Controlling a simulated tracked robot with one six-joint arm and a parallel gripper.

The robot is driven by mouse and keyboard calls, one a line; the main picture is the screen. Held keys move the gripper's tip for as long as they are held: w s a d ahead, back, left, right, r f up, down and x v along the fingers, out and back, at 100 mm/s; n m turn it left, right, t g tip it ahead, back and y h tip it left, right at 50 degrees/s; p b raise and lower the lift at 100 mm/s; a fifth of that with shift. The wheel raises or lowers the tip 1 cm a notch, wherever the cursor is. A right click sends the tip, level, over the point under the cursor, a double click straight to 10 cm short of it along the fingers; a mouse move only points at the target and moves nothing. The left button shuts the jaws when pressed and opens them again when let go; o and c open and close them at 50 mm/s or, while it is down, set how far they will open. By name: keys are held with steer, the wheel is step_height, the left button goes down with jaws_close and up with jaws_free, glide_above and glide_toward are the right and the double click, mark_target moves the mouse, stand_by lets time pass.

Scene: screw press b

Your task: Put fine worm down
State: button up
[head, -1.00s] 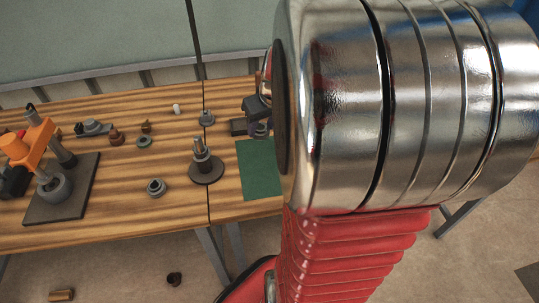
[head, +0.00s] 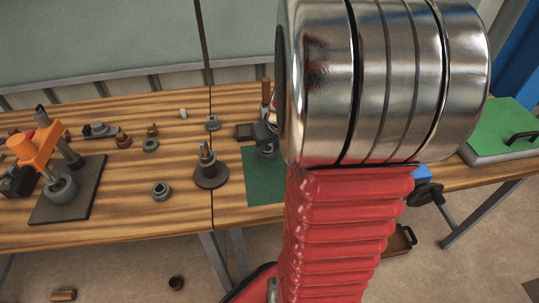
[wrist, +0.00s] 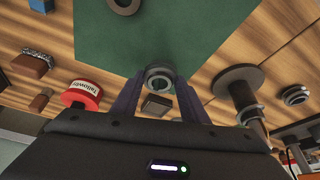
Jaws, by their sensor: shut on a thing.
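My gripper (wrist: 158,92) is shut on a small grey ring-ended part, which I take to be the fine worm (wrist: 158,73). I see the worm end-on between the fingertips, so its length is hidden. It is over the edge of the green mat (wrist: 170,32); I cannot tell whether it touches. In the head view my gripper (head: 265,139) is partly hidden behind my arm, above the back of the mat (head: 264,178). The worm cannot be made out clearly there.
A flanged spindle (head: 209,170) stands left of the mat, with a collar (head: 161,191) farther left. An orange press (head: 36,147) is at the far left. A red tin (wrist: 82,94) and a dark ring (wrist: 123,4) show in the wrist view.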

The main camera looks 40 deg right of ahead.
mark_target(271, 152)
steer(key=shift+f, duration=1.85)
steer(key=shift+f, duration=0.1)
steer(key=o, duration=1.3)
steer(key=shift+v, duration=0.8)
steer(key=v, duration=1)
steer(key=shift+s+r, duration=0.2)
steer(key=shift+r, duration=0.05)
steer(key=shift+a, duration=0.1)
